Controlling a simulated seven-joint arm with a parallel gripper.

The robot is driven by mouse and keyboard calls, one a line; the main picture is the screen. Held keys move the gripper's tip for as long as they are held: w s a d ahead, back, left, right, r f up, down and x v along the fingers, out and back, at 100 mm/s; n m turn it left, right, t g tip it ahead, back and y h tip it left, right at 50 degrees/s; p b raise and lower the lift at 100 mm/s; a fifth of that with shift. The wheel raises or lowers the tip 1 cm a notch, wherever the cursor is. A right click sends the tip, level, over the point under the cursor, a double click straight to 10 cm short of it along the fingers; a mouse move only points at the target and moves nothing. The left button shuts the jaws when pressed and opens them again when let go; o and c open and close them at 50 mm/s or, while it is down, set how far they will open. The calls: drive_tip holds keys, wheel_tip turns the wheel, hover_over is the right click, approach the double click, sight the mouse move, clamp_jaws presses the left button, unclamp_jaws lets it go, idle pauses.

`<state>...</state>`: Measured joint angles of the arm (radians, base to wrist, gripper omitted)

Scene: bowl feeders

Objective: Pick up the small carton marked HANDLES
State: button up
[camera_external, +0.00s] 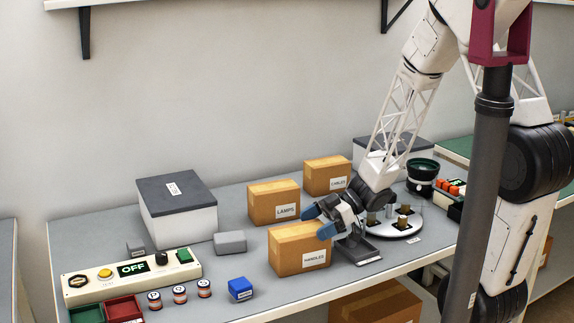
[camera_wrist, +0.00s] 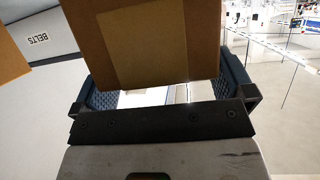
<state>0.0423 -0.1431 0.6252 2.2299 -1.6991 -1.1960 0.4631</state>
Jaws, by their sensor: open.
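The small brown carton marked HANDLES (camera_external: 297,256) stands upright on the grey bench near its front edge, label facing front. My gripper (camera_external: 319,221) is at its upper right, with its blue fingertips pointing left. One fingertip overlaps the carton's top right edge in the external view; I cannot tell whether it touches. In the wrist view my gripper (camera_wrist: 168,92) is open, and a brown carton (camera_wrist: 200,40) fills the space ahead, spanning between the two fingers. No label shows on that face, so I cannot confirm which carton it is.
Cartons marked LAMPS (camera_external: 273,205) and another (camera_external: 326,176) stand behind. A grey-lidded box (camera_external: 178,205) shows BELTS in the wrist view (camera_wrist: 40,38). A control panel (camera_external: 130,277), grey block (camera_external: 229,243) and blue block (camera_external: 240,289) lie left. A round plate (camera_external: 402,227) is right.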

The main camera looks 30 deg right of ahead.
drive_tip(key=shift+x, duration=0.75)
drive_tip(key=c, duration=1.3)
drive_tip(key=shift+r, duration=0.2)
drive_tip(key=shift+r, duration=0.6)
wheel_tip(320, 180, up, 2)
drive_tip(key=shift+r, duration=0.15)
drive_tip(key=s+d, duration=0.2)
drive_tip(key=s, duration=0.5)
drive_tip(key=s+d+r, duration=0.1)
drive_tip(key=s+d, duration=0.2)
drive_tip(key=s, duration=0.5)
drive_tip(key=shift+s, duration=0.1)
